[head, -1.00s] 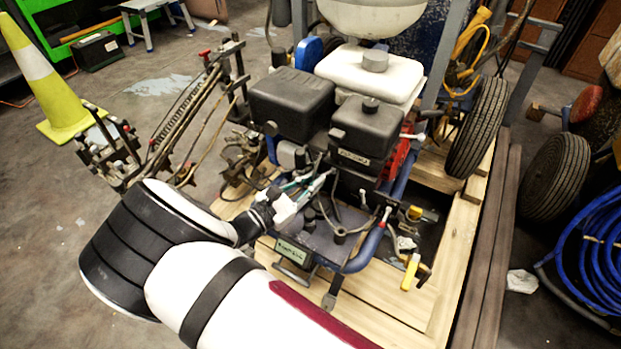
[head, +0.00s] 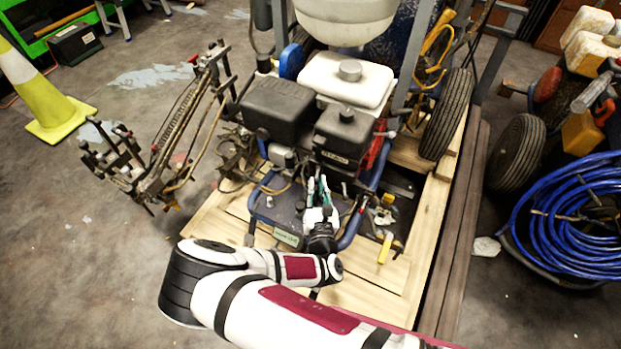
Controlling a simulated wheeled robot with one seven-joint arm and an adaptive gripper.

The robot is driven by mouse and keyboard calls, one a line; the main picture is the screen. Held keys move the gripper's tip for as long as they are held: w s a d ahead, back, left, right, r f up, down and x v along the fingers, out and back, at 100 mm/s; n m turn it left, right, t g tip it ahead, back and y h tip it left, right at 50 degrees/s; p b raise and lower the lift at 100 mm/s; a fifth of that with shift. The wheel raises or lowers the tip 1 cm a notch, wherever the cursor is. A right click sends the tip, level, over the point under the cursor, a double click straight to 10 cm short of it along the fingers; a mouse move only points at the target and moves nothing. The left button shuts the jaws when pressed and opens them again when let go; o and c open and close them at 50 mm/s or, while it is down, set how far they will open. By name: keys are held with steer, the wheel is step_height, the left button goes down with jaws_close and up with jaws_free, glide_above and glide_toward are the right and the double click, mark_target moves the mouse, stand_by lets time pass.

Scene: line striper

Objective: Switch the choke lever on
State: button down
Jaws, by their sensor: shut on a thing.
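The line striper's engine (head: 343,143) stands mid-view, with black housings and a white tank (head: 345,78) behind them. My gripper (head: 322,187) is at the engine's near side, below the front black housing, with its fingers pointing away from me into the engine. The fingers are closed together on a small part there, which fits the choke lever. The fingers and the engine's parts hide the lever, so I cannot make out its shape or position.
The striper's blue frame (head: 350,232) surrounds the engine's near side, close to my gripper. Wooden pallet boards (head: 375,275) lie beneath. A yellow-handled part (head: 385,248) is to the right. A blue hose coil (head: 575,215) lies far right, and a traffic cone (head: 45,100) stands far left.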

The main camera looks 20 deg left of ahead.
steer(key=shift+w+d+r+n+g+y+p, duration=0.1)
steer(key=shift+d+n+g+y+p, duration=0.3)
steer(key=shift+y, duration=0.3)
steer(key=shift+w+d+n+g+y+p, duration=0.15)
steer(key=shift+n+g+y+p, duration=0.25)
steer(key=shift+n+y+p, duration=0.25)
steer(key=c, duration=1.8)
jaws_free()
steer(key=shift+c, duration=0.2)
steer(key=shift+s+d, duration=0.1)
steer(key=v, duration=1.1)
steer(key=shift+s+d, duration=0.25)
steer(key=shift+d, duration=0.05)
